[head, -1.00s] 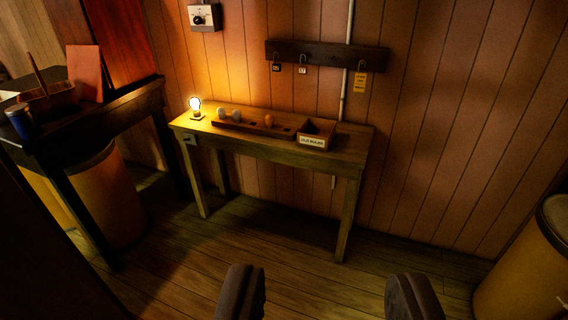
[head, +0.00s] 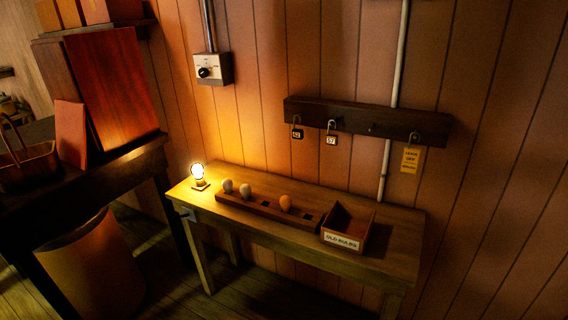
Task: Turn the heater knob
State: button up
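A small white control box (head: 212,69) is fixed to the plank wall at the upper left, above the wooden table. Its round black knob (head: 205,72) faces out, with small markings around it that are too small to read. A conduit runs up from the top of the box. Nothing labels it as a heater in readable form. My gripper is not in view, so its distance from the knob does not show.
The wooden table (head: 385,247) holds a lit bulb (head: 198,174), a rack (head: 257,209) of bulbs and an "OLD BULBS" box (head: 348,230). A hook rail (head: 365,122) carries tags. A dark bench (head: 138,157) and a barrel (head: 92,268) stand left.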

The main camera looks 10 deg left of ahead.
aim_at(204, 72)
jog(key=z, duration=0.05)
jog(key=i, duration=1.3)
jog(key=u, duration=1.35)
jog(key=i, duration=2.05)
jog(key=u, duration=0.4)
